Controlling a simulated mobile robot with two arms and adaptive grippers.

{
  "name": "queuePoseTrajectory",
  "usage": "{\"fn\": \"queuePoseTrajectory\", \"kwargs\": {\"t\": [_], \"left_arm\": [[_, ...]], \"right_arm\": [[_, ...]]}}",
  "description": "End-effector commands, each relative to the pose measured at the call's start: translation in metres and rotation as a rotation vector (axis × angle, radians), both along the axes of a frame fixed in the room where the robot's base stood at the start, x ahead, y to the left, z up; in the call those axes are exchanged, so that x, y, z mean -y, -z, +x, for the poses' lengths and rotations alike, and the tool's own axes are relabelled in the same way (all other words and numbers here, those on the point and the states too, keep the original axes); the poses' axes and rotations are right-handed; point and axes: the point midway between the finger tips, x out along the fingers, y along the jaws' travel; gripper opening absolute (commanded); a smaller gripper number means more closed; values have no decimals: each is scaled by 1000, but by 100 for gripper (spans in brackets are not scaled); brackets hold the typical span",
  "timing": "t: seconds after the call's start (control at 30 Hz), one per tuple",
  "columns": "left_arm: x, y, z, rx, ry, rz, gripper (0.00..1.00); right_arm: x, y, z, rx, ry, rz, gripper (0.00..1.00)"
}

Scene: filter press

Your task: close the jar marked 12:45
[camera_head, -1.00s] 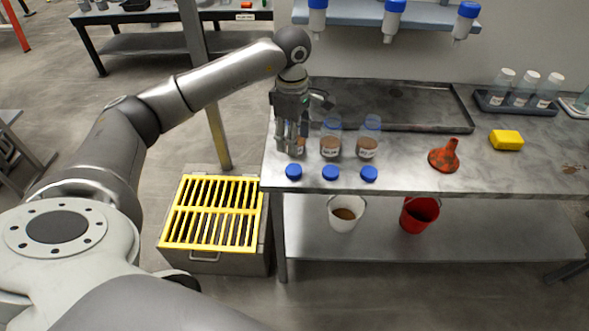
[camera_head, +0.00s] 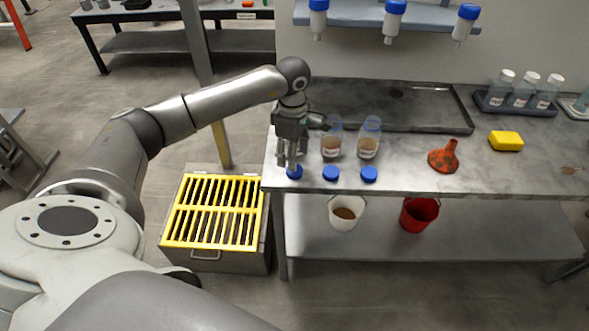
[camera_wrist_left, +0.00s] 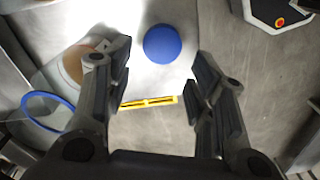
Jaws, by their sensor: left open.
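Three blue lids lie in a row near the bench's front edge: the left lid (camera_head: 294,172), the middle lid (camera_head: 330,173) and the right lid (camera_head: 369,174). Behind them stand open jars with brown contents: the middle jar (camera_head: 331,145) and the right jar (camera_head: 368,147). The left jar is hidden by my gripper in the head view. Label text is too small to read. My left gripper (camera_head: 289,164) is open, pointing down over the left lid. In the left wrist view a blue lid (camera_wrist_left: 162,44) shows between the open fingers, with an open jar (camera_wrist_left: 72,75) at left. My right gripper is not in view.
An orange-red funnel (camera_head: 447,157) and a yellow block (camera_head: 506,140) lie to the right. A shallow tray (camera_head: 400,95) lies behind the jars. Closed bottles stand in a rack (camera_head: 505,107) at the back right. Buckets sit on the lower shelf.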

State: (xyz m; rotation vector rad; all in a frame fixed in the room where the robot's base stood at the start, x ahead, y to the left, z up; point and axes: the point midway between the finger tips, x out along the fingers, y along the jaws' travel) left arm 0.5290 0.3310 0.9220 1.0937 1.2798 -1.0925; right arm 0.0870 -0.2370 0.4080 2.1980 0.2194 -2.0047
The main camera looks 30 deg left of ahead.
Motion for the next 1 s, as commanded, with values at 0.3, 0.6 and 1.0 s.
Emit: {"fn": "queuePoseTrajectory", "kwargs": {"t": [0.3, 0.6, 1.0], "left_arm": [[2, 17, -2, -7, -1, -1, 51], [2, 51, -1, -1, -1, -1, 51], [2, 52, -1, 0, 0, -1, 40]], "right_arm": [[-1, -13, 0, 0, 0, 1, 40], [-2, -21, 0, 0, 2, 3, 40], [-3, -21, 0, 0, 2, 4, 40]]}}
